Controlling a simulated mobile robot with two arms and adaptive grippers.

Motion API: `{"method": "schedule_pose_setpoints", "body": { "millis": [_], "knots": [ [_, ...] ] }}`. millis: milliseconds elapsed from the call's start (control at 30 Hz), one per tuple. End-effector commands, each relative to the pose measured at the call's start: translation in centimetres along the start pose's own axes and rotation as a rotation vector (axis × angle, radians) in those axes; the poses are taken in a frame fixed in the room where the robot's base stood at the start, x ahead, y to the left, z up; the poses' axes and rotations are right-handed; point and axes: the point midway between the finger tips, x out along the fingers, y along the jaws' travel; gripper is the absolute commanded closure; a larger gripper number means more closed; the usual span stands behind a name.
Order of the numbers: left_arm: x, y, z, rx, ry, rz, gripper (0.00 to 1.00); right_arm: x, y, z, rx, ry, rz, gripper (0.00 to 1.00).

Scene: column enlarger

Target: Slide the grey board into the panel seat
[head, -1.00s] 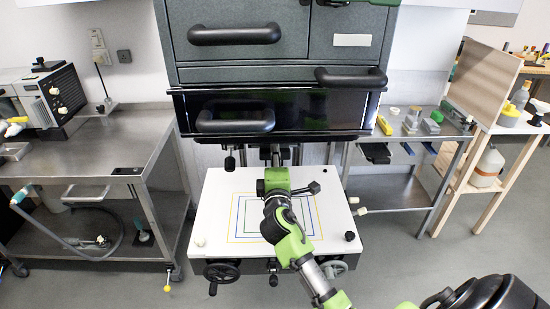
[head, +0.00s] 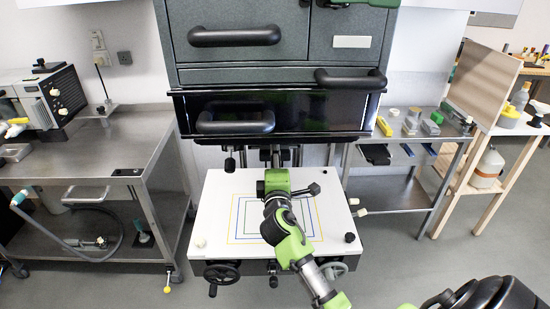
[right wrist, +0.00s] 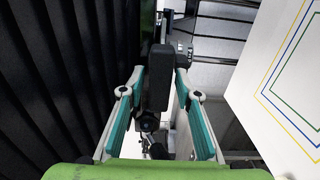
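I cannot single out a grey board or a panel seat with certainty. A dark glossy panel (head: 300,112) with a black bar handle (head: 235,121) spans the front of the grey cabinet (head: 290,72) in the head view. My right arm (head: 275,212) reaches over the white baseboard (head: 211,195) from the lower right; its fingers are hard to make out there. In the right wrist view my right gripper (right wrist: 160,75) is open, its teal-padded fingers apart, with a dark upright part (right wrist: 157,85) showing between them. My left gripper is out of view.
Black pleated bellows (right wrist: 55,80) fill the left of the right wrist view. A steel table (head: 110,145) with equipment stands left. A steel side table (head: 400,143) with small items stands right, beside a wooden stand (head: 485,85). Knobs and handwheels (head: 222,272) ring the baseboard.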

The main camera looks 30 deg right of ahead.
Motion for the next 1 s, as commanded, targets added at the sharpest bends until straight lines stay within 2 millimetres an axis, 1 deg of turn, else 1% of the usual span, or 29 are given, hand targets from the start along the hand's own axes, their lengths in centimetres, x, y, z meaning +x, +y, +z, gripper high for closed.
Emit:
{"method": "schedule_pose_setpoints", "body": {
  "millis": [400, 1000],
  "knots": [
    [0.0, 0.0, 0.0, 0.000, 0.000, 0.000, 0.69, -0.1, 0.0, 0.0, 0.000, 0.000, 0.001, 0.69],
    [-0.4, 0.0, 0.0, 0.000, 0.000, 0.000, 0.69, -2.5, 0.0, 0.0, 0.000, 0.001, 0.000, 0.69]
  ]
}}
